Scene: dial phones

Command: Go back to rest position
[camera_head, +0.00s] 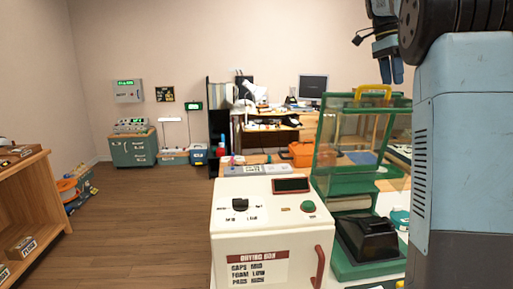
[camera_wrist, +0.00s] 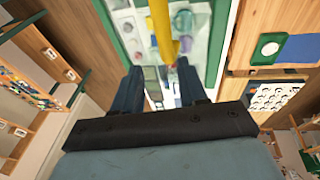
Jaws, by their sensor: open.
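My gripper (camera_head: 391,74) hangs at the upper right in the head view, pointing down, with my blue-grey arm beside it. In the wrist view, the two dark blue fingers of my gripper (camera_wrist: 157,82) stand apart with nothing held between them. A yellow handle (camera_head: 373,93) tops the clear-walled green-framed case below my gripper. The handle also shows in the wrist view (camera_wrist: 163,30), beyond the fingertips and apart from them as far as I can tell.
A white drying box (camera_head: 230,262) with a knob and red handle stands in front. A black device (camera_head: 367,236) sits on a green base to its right. A wooden shelf (camera_head: 68,205) is at left. Wooden floor (camera_head: 135,225) is clear between. A desk with a monitor (camera_head: 312,86) stands behind.

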